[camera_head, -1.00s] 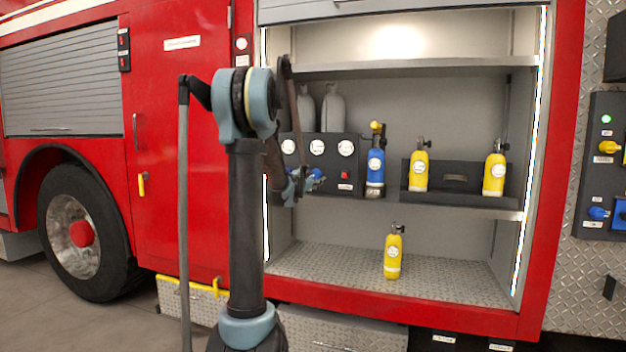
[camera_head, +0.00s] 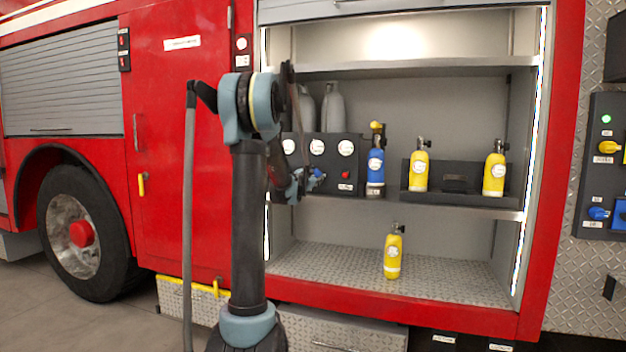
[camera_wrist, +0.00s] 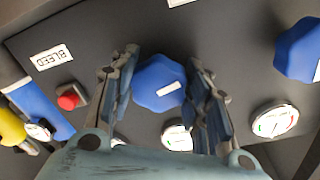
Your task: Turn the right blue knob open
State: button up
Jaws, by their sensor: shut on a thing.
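The right blue knob (camera_wrist: 159,82) is on the dark pump panel (camera_wrist: 120,30) and sits between the fingers of my gripper (camera_wrist: 160,85) in the wrist view. My gripper is shut on it, one finger on each side. A white strip on the knob's face lies slightly tilted. In the head view this knob (camera_head: 317,175) shows just right of my gripper (camera_head: 304,182), partly hidden by it. Another blue knob (camera_wrist: 298,50) is at the right of the wrist view, apart from the fingers. My arm hides that one in the head view.
A red button (camera_wrist: 69,100) and a BLEED label (camera_wrist: 51,57) are left of the gripper in the wrist view. White gauges (camera_wrist: 274,121) lie close by. A blue cylinder (camera_head: 375,172) stands right of the panel, and yellow cylinders (camera_head: 419,171) stand farther right.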

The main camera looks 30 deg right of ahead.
jog(key=shift+m, duration=0.6)
jog(key=o, duration=1.1)
jog(key=v, duration=1.2)
jog(key=shift+w, duration=0.1)
